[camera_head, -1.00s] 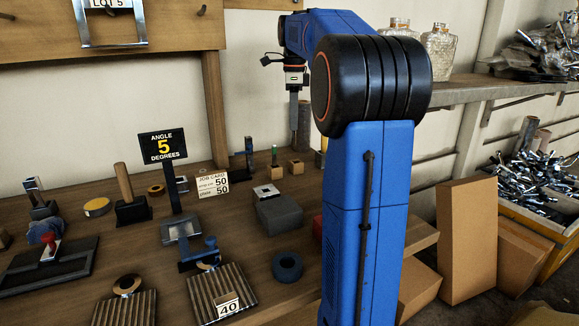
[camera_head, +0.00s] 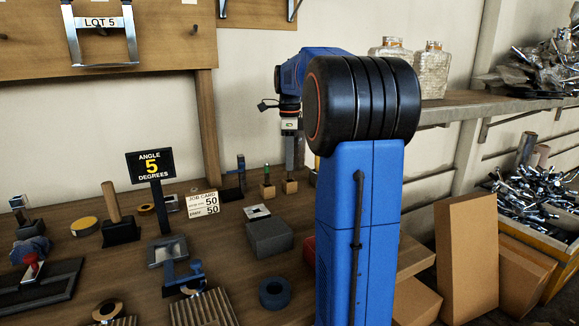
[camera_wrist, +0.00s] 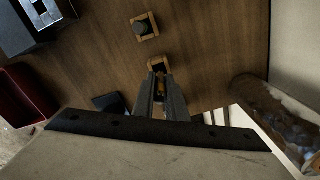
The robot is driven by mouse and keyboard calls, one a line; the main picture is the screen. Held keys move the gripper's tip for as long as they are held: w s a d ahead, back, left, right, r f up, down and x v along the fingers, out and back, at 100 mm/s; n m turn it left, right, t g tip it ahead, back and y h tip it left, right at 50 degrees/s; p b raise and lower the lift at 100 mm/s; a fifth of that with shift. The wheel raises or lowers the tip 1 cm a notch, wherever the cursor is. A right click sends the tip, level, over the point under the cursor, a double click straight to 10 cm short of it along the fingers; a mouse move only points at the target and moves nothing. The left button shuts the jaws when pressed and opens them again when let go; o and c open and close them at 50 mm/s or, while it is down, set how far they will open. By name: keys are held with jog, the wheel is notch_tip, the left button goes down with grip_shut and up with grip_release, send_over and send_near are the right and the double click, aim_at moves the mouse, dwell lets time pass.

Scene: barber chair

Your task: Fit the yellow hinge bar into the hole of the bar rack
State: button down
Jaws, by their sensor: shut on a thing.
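My gripper (camera_head: 289,165) points straight down over the back of the workbench. In the wrist view its two grey fingers (camera_wrist: 157,76) are close together, shut on a narrow yellowish piece, the yellow hinge bar (camera_wrist: 158,88), which is mostly hidden between them. Just beyond the fingertips is a small wooden block with a dark square opening, seemingly the bar rack (camera_wrist: 158,62); it also shows under the gripper in the head view (camera_head: 289,187). The bar's lower end is hidden, so I cannot tell whether it is inside the opening.
A similar wooden block (camera_head: 267,191) with a dark, green-topped peg stands close to the left. A grey box (camera_head: 270,238), a job card (camera_head: 203,204) and an angle sign (camera_head: 151,165) stand farther left. The wall is close behind, with a shelf at right.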

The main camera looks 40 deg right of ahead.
jog(key=shift+f, duration=0.95)
jog(key=shift+f, duration=0.15)
jog(key=c, duration=1.8)
grip_release()
jog(key=shift+o, duration=0.2)
notch_tip(320, 180, up, 11)
jog(key=shift+r, duration=0.65)
